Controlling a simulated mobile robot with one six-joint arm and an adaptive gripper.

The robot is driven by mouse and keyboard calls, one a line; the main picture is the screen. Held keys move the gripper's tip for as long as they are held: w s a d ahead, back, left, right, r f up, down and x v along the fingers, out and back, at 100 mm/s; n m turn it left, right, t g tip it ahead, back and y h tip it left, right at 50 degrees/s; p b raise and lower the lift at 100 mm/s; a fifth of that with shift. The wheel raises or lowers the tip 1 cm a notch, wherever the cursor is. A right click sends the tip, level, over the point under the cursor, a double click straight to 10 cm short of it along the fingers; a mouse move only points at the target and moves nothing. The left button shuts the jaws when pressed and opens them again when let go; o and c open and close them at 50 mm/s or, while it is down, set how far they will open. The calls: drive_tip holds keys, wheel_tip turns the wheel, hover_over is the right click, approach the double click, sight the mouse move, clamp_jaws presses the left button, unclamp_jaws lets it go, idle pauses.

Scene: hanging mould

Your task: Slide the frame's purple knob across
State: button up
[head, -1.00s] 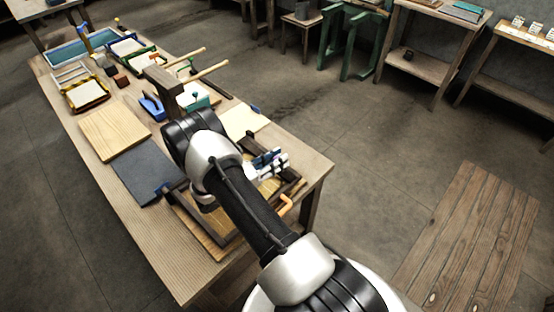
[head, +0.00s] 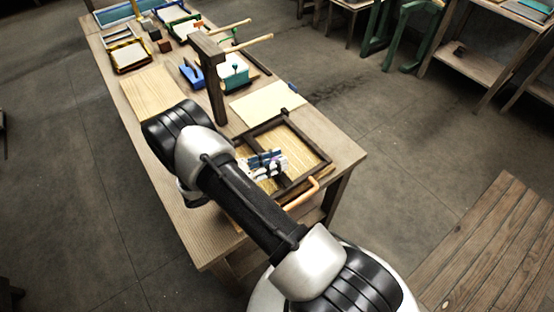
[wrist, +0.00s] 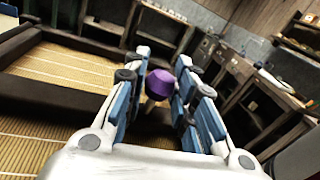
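The purple knob (wrist: 160,84) stands upright on a short stem between the two fingertips of my gripper (wrist: 162,72) in the wrist view. The blue-padded fingers are apart, one on each side of it. It sits close to the right finger, with a narrow gap at the left; I cannot make out firm contact. In the head view my gripper (head: 264,162) is low over the dark wooden frame (head: 303,139). The frame lies on the near end of the table with a slatted tan surface inside it. My arm hides its left part.
An orange curved handle (head: 302,194) lies by the frame's near side. A wooden post (head: 213,85) stands behind the arm. A pale sheet (head: 263,102) and a blue-green box (head: 234,70) lie farther back on the table (head: 205,240).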

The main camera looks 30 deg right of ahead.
drive_tip(key=o, duration=0.5)
drive_tip(key=shift+c, duration=0.2)
drive_tip(key=a, duration=0.4)
drive_tip(key=w+a, duration=0.1)
drive_tip(key=a, duration=0.7)
drive_tip(key=shift+w, duration=0.25)
drive_tip(key=shift+d, duration=0.1)
drive_tip(key=shift+r, duration=0.1)
